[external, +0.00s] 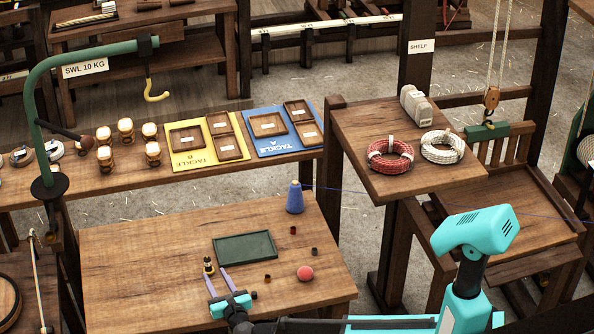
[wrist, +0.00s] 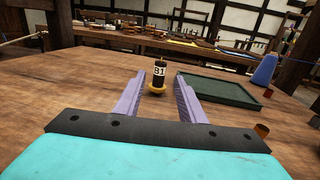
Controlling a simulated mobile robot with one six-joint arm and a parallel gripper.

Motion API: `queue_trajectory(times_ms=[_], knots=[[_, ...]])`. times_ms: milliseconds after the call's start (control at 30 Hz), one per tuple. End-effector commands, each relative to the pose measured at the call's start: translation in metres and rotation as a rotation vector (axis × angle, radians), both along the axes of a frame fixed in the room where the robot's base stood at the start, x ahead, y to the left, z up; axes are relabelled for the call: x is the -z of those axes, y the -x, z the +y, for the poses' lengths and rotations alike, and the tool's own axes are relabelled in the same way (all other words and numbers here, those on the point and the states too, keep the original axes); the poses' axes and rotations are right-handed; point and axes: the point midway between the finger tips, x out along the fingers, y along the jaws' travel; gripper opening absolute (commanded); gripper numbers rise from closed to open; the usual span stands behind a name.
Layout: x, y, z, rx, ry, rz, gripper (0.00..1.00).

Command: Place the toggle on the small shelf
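A small dark upright piece with a white band marked 91 and a yellow foot, which I take as the toggle (external: 208,266), stands on the wooden work table left of the green tray. It also shows in the wrist view (wrist: 158,76), just beyond and between my fingertips. My gripper (external: 214,274) is open with its lavender fingers apart, low over the table and pointing at the piece. Nothing is held in it. The small shelf (external: 365,125) is the raised wooden board at the right, by a SHELF sign.
The green tray (external: 245,248) lies close to the right of my fingers. A blue cone (external: 295,198), a red ball (external: 305,273) and several small bits are on the table. The shelf holds a red rope coil (external: 390,155), a white coil (external: 442,147) and a pale block (external: 415,105); its front left is bare.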

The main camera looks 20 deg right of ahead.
Motion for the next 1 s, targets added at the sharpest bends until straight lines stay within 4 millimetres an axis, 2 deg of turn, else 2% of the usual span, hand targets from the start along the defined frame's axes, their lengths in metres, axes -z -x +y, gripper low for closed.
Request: queue_trajectory(times_ms=[100,167,567,900,1000], knots=[[0.000,0.000,0.000,0.000,0.000,0.000,0.37],[0.000,0.000,0.000,0.000,0.000,0.000,0.40],[-0.006,-0.006,0.001,0.002,-0.002,-0.001,0.40],[-0.057,-0.040,0.007,0.003,-0.003,-0.001,0.40],[-0.066,-0.045,0.008,0.001,-0.002,-0.001,0.40]])
